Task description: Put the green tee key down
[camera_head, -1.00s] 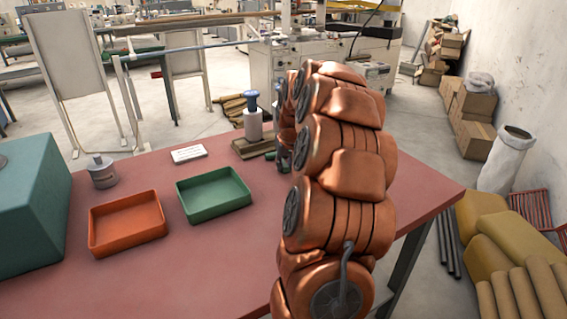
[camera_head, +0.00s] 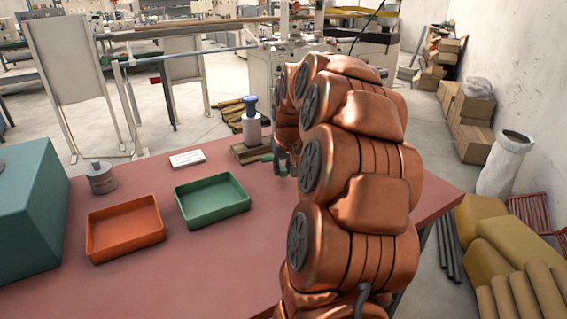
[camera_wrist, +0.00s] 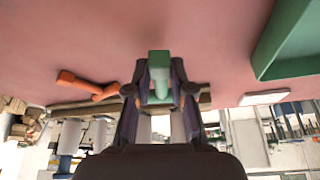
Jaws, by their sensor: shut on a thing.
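My gripper (camera_wrist: 158,92) is shut on the green tee key (camera_wrist: 159,68), whose green block end shows between the fingertips in the wrist view. In the head view a small green part of the key (camera_head: 267,157) shows beside my gripper (camera_head: 281,160), near the wooden base; my arm hides much of this area. I cannot tell whether the key touches the red table (camera_head: 225,255). The green tray (camera_head: 212,208) stands to the left in the head view and looks empty. Its edge also shows at the wrist view's upper right (camera_wrist: 290,68).
An orange tee-shaped piece (camera_wrist: 88,84) lies on the table near my gripper. An orange tray (camera_head: 126,249), a grey weight (camera_head: 101,180), a white label (camera_head: 187,159) and a teal box (camera_head: 35,215) are on the left. A blue-topped white post (camera_head: 252,130) stands on a wooden base (camera_head: 250,152).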

